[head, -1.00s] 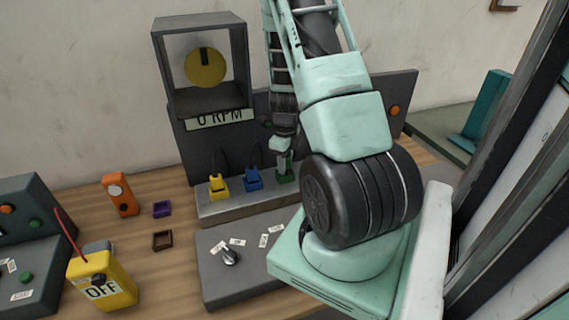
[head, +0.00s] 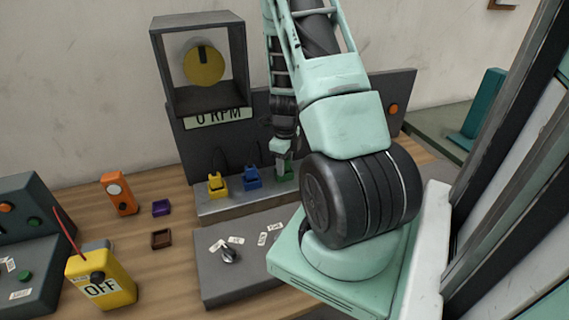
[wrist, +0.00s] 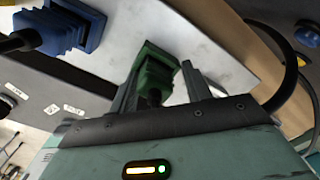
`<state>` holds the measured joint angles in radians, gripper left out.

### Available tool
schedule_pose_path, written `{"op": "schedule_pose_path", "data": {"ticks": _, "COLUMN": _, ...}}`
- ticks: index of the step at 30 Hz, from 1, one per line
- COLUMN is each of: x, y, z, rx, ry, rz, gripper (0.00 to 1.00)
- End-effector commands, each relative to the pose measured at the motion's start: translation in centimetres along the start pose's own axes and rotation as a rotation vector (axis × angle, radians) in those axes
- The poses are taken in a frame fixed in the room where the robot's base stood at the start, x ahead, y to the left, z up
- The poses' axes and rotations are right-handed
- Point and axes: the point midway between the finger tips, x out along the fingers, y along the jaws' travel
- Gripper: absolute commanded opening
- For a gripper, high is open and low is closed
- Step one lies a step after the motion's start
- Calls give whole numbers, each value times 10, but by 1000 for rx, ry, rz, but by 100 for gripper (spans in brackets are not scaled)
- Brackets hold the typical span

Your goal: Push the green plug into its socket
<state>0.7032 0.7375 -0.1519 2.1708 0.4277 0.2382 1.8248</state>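The green plug (wrist: 157,72) stands at the strip of sockets, to the right of the blue plug. In the head view the green plug (head: 287,177) is partly hidden by my gripper (head: 283,160), which points down over it. In the wrist view my gripper (wrist: 163,80) has one finger on each side of the green plug. The left finger is close against the plug; a gap shows beside the right finger, so it looks open around the plug. The plug's socket is hidden, and I cannot tell how deep the plug sits.
The blue plug (head: 252,178) and yellow plug (head: 217,184) stand left on the same metal strip (head: 232,207). A display box (head: 203,115) reads 0 RPM behind. A grey panel with a knob (head: 229,256) lies in front. A yellow OFF box (head: 118,280) stands at left.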

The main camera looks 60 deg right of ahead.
Motion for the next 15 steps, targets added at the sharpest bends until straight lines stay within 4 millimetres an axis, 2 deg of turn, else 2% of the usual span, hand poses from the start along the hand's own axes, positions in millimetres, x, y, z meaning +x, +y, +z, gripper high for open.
{"op": "schedule_pose_path", "data": {"ticks": 1, "x": 13, "y": 10, "z": -3, "rx": 0, "ry": 14, "rz": 22, "gripper": 58}}
{"op": "schedule_pose_path", "data": {"ticks": 3, "x": 13, "y": 11, "z": -3, "rx": 0, "ry": 14, "rz": 25, "gripper": 58}}
{"op": "schedule_pose_path", "data": {"ticks": 11, "x": 14, "y": 13, "z": -2, "rx": -3, "ry": 14, "rz": 29, "gripper": 58}}
{"op": "schedule_pose_path", "data": {"ticks": 15, "x": 3, "y": 13, "z": -2, "rx": -5, "ry": 14, "rz": 30, "gripper": 58}}
